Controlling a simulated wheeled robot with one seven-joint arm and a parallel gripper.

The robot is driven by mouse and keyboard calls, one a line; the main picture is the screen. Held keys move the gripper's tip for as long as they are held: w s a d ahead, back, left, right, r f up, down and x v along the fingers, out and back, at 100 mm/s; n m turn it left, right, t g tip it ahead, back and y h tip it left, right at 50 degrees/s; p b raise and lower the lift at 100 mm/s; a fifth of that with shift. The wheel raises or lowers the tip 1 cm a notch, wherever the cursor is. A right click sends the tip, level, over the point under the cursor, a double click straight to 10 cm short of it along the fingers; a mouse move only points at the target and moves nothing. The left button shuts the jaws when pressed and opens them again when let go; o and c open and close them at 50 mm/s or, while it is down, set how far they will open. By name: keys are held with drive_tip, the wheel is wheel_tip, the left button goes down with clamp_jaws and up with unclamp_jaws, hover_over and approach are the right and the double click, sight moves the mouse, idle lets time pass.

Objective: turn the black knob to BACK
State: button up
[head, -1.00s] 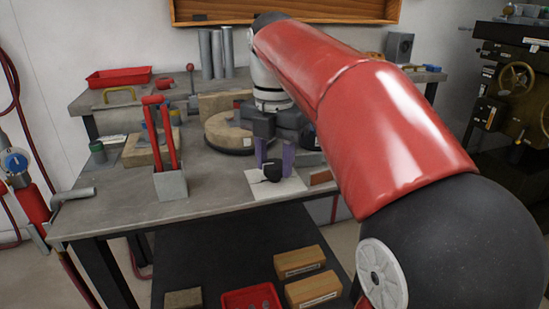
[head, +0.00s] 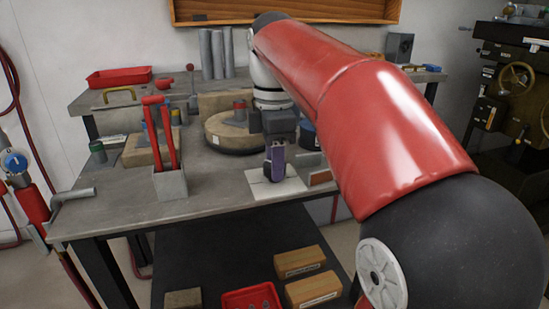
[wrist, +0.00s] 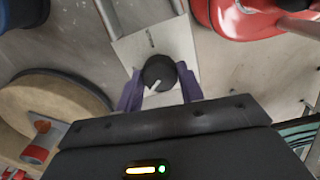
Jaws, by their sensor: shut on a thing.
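The black knob (wrist: 158,70) stands on a pale square plate (wrist: 125,48), with a white pointer line on its top aimed toward the lower left of the wrist view. A short dark mark shows on the plate above the knob there; no lettering is readable. My gripper (wrist: 160,82) has its purple fingers on either side of the knob and is shut on it.
A round wooden disc (head: 228,133) lies behind my gripper. A grey holder (head: 170,184) with red-handled tools stands to the left. A small red-brown block (head: 320,177) is close to the plate's right.

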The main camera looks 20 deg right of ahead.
drive_tip(key=m, duration=1.4)
drive_tip(key=shift+m, duration=0.3)
drive_tip(key=m, duration=1.1)
idle(0.4)
drive_tip(key=o, duration=1)
